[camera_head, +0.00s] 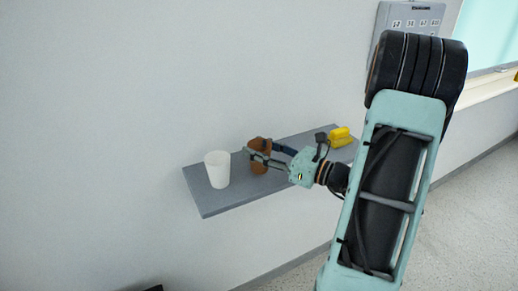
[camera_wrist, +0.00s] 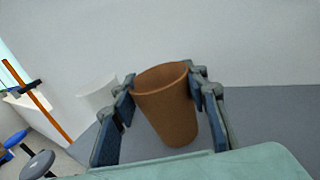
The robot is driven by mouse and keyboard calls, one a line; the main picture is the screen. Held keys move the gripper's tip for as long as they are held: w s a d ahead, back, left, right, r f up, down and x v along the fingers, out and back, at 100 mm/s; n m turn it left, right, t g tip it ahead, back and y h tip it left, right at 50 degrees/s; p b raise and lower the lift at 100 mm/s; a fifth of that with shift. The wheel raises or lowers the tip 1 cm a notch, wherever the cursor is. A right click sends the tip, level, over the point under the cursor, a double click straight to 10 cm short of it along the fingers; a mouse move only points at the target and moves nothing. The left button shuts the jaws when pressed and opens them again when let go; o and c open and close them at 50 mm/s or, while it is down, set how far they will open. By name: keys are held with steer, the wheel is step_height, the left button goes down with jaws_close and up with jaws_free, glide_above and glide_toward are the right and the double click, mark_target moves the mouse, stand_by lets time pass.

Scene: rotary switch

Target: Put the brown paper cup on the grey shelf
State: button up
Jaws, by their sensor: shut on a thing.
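The brown paper cup (camera_head: 259,166) is between the fingers of my gripper (camera_head: 265,153) over the middle of the grey shelf (camera_head: 212,202). In the wrist view, the cup (camera_wrist: 168,110) appears tilted, with its open rim toward the top. My gripper (camera_wrist: 163,88) is shut on it, with one finger on each side. The cup's base appears at or just above the shelf surface; I cannot tell whether it touches. In the head view, the fingers hide part of the cup.
A white cup (camera_head: 217,170) stands on the shelf left of the brown cup; it also shows in the wrist view (camera_wrist: 98,95). A yellow object (camera_head: 340,136) lies at the shelf's right end, near a dark item. A grey panel (camera_head: 408,20) hangs on the wall above.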

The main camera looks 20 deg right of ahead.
steer(key=shift+f, duration=0.15)
steer(key=o, duration=0.7)
steer(key=shift+o, duration=0.2)
steer(key=shift+s+d+r, duration=0.1)
steer(key=shift+r, duration=0.1)
steer(key=v, duration=1.1)
steer(key=shift+s+d, duration=0.15)
steer(key=shift+s, duration=0.2)
